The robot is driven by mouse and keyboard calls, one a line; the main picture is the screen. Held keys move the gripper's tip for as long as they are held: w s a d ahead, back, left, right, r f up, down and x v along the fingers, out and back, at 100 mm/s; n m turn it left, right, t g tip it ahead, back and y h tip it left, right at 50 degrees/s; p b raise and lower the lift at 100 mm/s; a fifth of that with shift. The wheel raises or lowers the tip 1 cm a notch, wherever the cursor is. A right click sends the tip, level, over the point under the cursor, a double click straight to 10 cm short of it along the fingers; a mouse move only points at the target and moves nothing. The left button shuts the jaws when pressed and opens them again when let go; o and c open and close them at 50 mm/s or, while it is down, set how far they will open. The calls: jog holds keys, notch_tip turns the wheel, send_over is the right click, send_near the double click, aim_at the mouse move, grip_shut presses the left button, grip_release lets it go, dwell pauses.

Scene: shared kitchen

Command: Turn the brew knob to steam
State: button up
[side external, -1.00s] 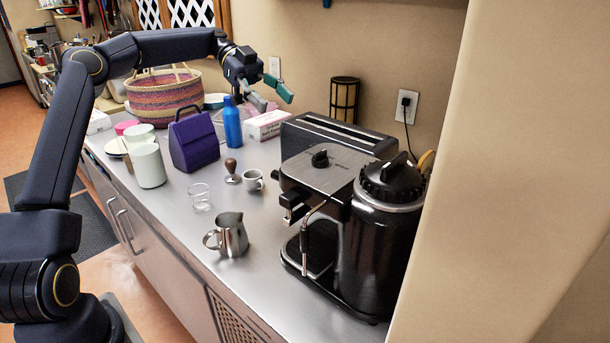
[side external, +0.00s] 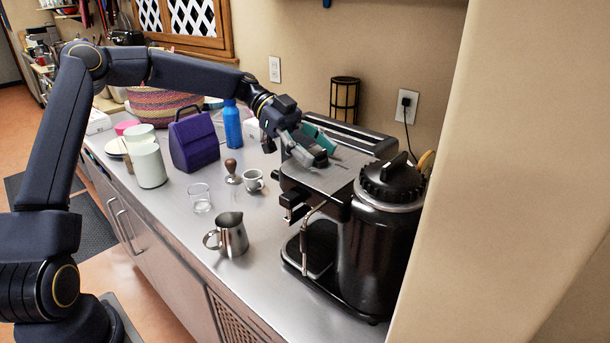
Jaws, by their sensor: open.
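The espresso machine (side external: 345,179) stands on the steel counter at the right, with a flat metal top. Its black brew knob, on that top, is hidden behind my gripper now. My gripper (side external: 324,156) is open, low over the machine's top at the knob's place. One finger has a teal back and the other is grey. I cannot tell whether the fingers touch the knob or stand around it.
A black grinder or canister (side external: 385,235) stands close at the right of the machine. A long toaster (side external: 360,138) is behind it. A steel milk jug (side external: 231,234), a small cup (side external: 253,180), a tamper (side external: 232,171) and a glass (side external: 200,198) stand to the left. A purple box (side external: 194,142) and blue bottle (side external: 232,124) are farther back.

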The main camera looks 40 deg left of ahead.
jog(key=shift+d+f, duration=0.2)
jog(key=shift+d, duration=0.35)
grip_shut()
